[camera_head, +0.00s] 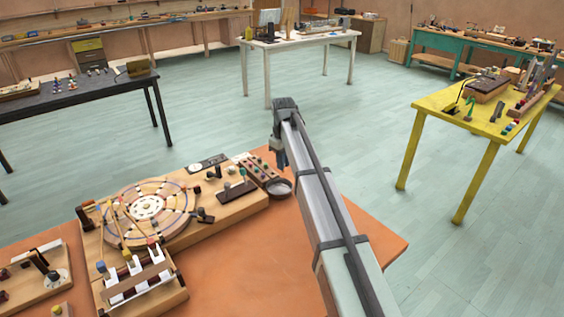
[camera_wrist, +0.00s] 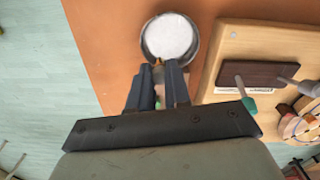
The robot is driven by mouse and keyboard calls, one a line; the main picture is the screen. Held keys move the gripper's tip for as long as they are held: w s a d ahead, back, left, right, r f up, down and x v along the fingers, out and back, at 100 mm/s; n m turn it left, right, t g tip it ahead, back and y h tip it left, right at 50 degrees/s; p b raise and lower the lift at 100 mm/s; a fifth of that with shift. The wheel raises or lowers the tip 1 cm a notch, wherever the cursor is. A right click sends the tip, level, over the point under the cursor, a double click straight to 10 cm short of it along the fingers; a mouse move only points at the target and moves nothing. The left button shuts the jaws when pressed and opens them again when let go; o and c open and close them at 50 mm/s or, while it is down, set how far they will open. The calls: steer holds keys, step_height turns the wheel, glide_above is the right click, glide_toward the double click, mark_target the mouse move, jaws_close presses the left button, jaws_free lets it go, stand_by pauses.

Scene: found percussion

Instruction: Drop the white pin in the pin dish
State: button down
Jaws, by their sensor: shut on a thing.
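The pin dish is a small round grey metal bowl (camera_head: 279,188) at the right end of the wooden instrument board. In the wrist view the dish (camera_wrist: 170,37) lies just beyond my fingertips, and its inside looks pale and empty. My gripper (camera_head: 280,160) points down above the dish area. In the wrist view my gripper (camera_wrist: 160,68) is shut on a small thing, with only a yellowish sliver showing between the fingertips. This fits a pin, but its white part cannot be made out. The fingers hide most of it.
A strip with coloured pins (camera_head: 262,171) stands beside the dish. The wooden board (camera_head: 233,210) carries a round patterned disc (camera_head: 148,207) and upright parts to the left. The orange table (camera_head: 240,270) is bare in front and to the right of the dish.

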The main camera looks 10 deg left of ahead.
steer(key=shift+f, duration=0.1)
steer(key=shift+f, duration=2.4)
steer(key=c, duration=1)
jaws_free()
step_height(320, 180, up, 14)
steer(key=shift+f, duration=0.1)
